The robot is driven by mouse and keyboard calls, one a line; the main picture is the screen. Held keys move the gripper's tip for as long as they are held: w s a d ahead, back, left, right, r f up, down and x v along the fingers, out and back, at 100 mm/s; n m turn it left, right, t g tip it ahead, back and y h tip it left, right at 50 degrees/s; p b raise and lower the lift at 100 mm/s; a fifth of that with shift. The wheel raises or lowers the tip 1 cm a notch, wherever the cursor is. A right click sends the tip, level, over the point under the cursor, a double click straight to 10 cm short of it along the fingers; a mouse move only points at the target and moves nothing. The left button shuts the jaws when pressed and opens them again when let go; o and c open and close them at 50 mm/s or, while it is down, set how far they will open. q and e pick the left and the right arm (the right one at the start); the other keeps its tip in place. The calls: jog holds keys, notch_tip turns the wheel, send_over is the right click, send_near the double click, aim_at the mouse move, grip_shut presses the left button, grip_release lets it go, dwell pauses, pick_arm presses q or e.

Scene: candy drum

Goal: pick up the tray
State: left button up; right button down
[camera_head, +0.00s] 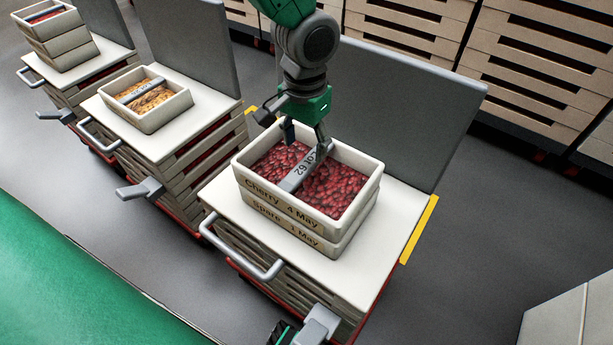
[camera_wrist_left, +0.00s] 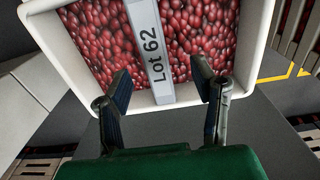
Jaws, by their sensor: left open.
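The tray (camera_head: 354,199) is a cream box of dark red candies, labelled "Cherry 4 May". It sits on a second box labelled "Spare 1 May" (camera_head: 300,232) on a white cart top. A grey bar marked "Lot 62" (camera_head: 300,174) spans it; the bar also shows in the left wrist view (camera_wrist_left: 150,45). My left gripper (camera_head: 305,137) is open over the tray's far side, pointing down. In the left wrist view its fingers (camera_wrist_left: 164,92) stand apart on either side of the bar's end, with nothing between them gripped. Contact is unclear. A small black-and-green part (camera_head: 283,333) at the bottom edge may be my right gripper.
A grey upright panel (camera_head: 400,110) stands behind the tray's cart. A cart with a box of tan candies (camera_head: 150,98) stands to the left, and another with stacked boxes (camera_head: 55,35) beyond it. Slatted crates (camera_head: 530,60) line the back.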

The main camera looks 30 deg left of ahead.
aim_at(309, 163)
pick_arm(q)
jog(key=shift+s+d+f, duration=0.1)
jog(key=shift+d+f, duration=0.25)
jog(key=shift+d, duration=0.05)
notch_tip(309, 163, down, 5)
jog(key=b, duration=0.2)
jog(key=shift+a+r+b, duration=0.1)
jog(key=shift+b, duration=0.3)
jog(key=shift+a, duration=0.1)
grip_shut()
jog(key=shift+d, duration=0.25)
